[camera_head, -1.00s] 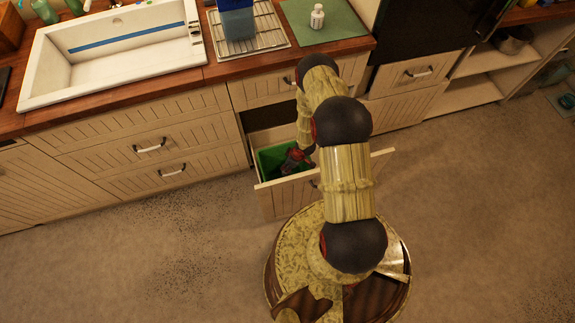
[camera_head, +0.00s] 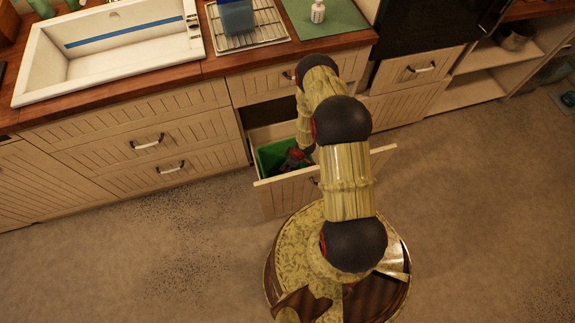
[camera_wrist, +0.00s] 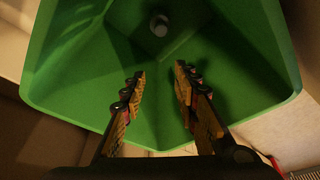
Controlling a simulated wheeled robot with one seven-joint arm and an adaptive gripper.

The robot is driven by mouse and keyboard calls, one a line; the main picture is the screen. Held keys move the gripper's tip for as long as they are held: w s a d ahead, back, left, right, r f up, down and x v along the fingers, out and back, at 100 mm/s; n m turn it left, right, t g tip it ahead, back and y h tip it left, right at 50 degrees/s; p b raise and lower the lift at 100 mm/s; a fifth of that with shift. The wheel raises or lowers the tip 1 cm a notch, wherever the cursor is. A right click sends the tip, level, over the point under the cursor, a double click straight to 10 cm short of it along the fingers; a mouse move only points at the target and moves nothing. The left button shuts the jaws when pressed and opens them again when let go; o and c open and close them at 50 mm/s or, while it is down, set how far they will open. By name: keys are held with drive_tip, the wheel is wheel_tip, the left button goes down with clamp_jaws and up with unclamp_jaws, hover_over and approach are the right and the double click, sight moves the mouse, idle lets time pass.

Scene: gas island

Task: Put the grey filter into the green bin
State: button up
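The green bin (camera_head: 270,156) sits inside the pulled-out drawer below the counter. In the wrist view the bin (camera_wrist: 70,65) fills most of the picture, seen from above into its interior. A small grey round object (camera_wrist: 160,25), which looks like the grey filter, lies inside the bin at the far end, apart from my fingers. My gripper (camera_wrist: 158,75) is over the bin's opening with its two fingers spread and nothing between them. In the head view my gripper (camera_head: 296,160) shows only partly at the bin, and the grey object cannot be made out there.
The open drawer's front panel (camera_head: 288,198) stands between my base and the cabinets. Above are a white sink (camera_head: 110,55), a wire rack (camera_head: 262,35) with a blue object, and a white bottle (camera_head: 318,12) on a green mat (camera_head: 340,18). The floor (camera_head: 130,250) on both sides is clear.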

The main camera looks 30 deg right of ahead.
drive_tip(key=shift+o, duration=1.1)
drive_tip(key=w+a+p+v, duration=0.1)
drive_tip(key=w+p+v, duration=0.1)
drive_tip(key=p+v, duration=0.5)
drive_tip(key=w+a+r+p+v, duration=0.1)
drive_tip(key=p+v, duration=0.6)
drive_tip(key=v, duration=1.3)
drive_tip(key=shift+w+r, duration=0.3)
drive_tip(key=shift+w, duration=0.15)
drive_tip(key=shift+w+d, duration=0.1)
